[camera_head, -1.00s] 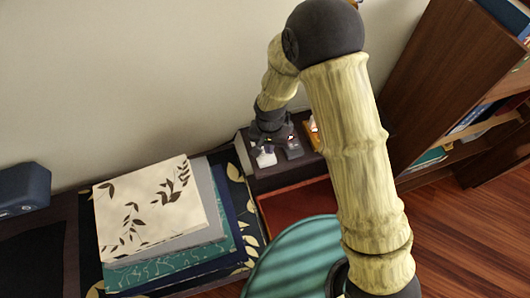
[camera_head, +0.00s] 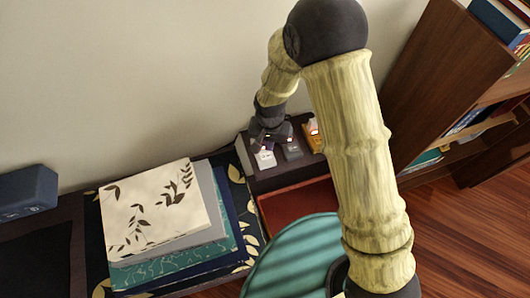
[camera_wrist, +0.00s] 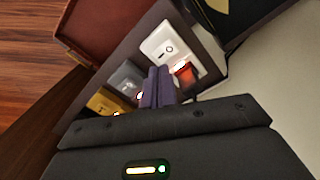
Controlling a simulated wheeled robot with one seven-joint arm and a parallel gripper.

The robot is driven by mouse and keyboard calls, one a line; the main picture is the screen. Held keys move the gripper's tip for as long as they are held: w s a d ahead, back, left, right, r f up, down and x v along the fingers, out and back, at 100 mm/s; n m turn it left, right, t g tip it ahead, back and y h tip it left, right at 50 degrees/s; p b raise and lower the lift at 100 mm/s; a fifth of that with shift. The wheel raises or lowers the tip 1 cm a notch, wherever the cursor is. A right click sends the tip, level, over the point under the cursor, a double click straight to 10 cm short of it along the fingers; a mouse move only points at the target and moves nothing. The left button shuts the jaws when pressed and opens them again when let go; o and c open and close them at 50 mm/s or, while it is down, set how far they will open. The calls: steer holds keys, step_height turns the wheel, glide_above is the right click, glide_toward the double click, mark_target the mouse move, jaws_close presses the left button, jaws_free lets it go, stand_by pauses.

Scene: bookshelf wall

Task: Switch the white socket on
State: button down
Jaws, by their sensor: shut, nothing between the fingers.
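The white socket (camera_wrist: 163,41) shows in the wrist view on a dark surface, with a red lit switch (camera_wrist: 186,74) at its near end. In the head view the white socket (camera_head: 265,159) is partly covered by my gripper (camera_head: 267,140). My gripper (camera_wrist: 157,84) is shut and empty, its purple fingers pointing at the edge of the white socket, just left of the red switch in the wrist view. I cannot tell whether the fingertips touch it.
A grey socket (camera_wrist: 126,77) and a yellow socket (camera_wrist: 104,101) sit beside the white one. A red-brown tray (camera_head: 300,207) lies in front. Stacked books (camera_head: 150,212) lie left, and a wooden bookcase (camera_head: 440,80) stands right. The wall is close behind.

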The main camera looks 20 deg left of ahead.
mark_target(270, 155)
step_height(270, 155, up, 3)
steer(key=shift+f+p, duration=0.1)
steer(key=shift+p, duration=0.8)
steer(key=w+d+r+m+t, duration=0.1)
steer(key=w+d+r, duration=0.1)
steer(key=d+r, duration=0.55)
steer(key=w+d+r, duration=0.2)
steer(key=d+r, duration=0.2)
steer(key=d, duration=0.6)
steer(key=s+d+r, duration=0.3)
steer(key=d, duration=0.3)
steer(key=s+d+r+m+t, duration=0.1)
steer(key=s+d+r, duration=0.2)
steer(key=d, duration=0.4)
steer(key=shift+d+r+t, duration=0.3)
steer(key=shift+r, duration=0.25)
